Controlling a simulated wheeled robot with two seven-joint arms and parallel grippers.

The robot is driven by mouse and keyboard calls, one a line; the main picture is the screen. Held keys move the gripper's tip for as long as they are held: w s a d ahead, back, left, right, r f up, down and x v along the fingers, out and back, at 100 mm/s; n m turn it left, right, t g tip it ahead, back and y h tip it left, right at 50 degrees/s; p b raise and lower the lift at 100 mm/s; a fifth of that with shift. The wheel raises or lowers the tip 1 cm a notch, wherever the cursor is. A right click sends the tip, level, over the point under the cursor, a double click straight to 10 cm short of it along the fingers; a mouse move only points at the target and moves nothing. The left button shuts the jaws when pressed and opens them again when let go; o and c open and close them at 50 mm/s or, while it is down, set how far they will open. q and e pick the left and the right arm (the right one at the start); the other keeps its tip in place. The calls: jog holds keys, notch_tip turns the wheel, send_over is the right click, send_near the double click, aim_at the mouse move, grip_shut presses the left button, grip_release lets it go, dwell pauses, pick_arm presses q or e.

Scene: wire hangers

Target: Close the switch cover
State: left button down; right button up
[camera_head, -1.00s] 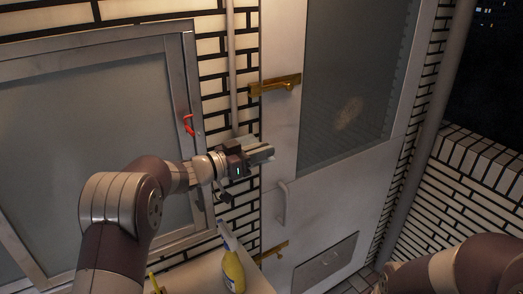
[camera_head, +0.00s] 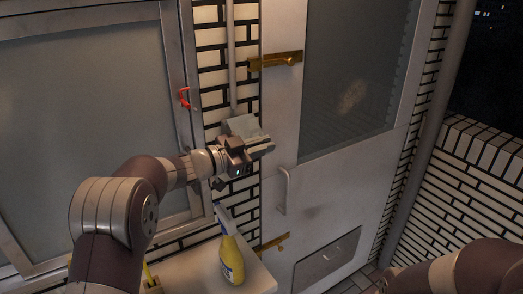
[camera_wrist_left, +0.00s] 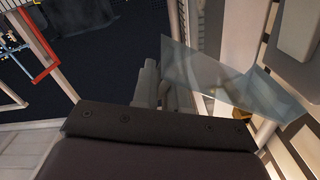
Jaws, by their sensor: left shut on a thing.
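The switch cover (camera_head: 241,125) is a pale, see-through panel on the brick wall below a vertical conduit in the head view. It stands out at a tilt. In the left wrist view the clear cover (camera_wrist_left: 225,80) reaches from the fingers toward the right. My left gripper (camera_head: 262,146) is at the cover's lower side, shut on it. In the wrist view its fingers (camera_wrist_left: 160,88) overlap the cover's left end, so the exact contact is hard to see.
A white door with a handle (camera_head: 284,190) and a brass latch (camera_head: 275,62) is right of my left gripper. A framed window with a red handle (camera_head: 184,98) is left. A yellow spray bottle (camera_head: 232,262) stands on a white surface (camera_head: 200,272) below.

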pick_arm(q)
jog(key=shift+w+a+f+m+b, duration=0.15)
jog(key=shift+f+m+b, duration=0.3)
jog(key=shift+f, duration=0.75)
pick_arm(e)
jog(key=shift+f, duration=0.9)
pick_arm(q)
jog(key=shift+f, duration=0.15)
jog(key=c, duration=1.2)
grip_release()
jog(key=shift+c, duration=0.2)
jog(key=b+v, duration=0.4)
jog(key=v, duration=0.8)
jog(key=shift+s+r, duration=0.2)
jog(key=shift+s, duration=0.05)
pick_arm(e)
notch_tip(320, 180, down, 4)
jog(key=shift+f, duration=0.1)
pick_arm(q)
jog(key=shift+a, duration=0.15)
pick_arm(e)
jog(key=shift+c, duration=0.3)
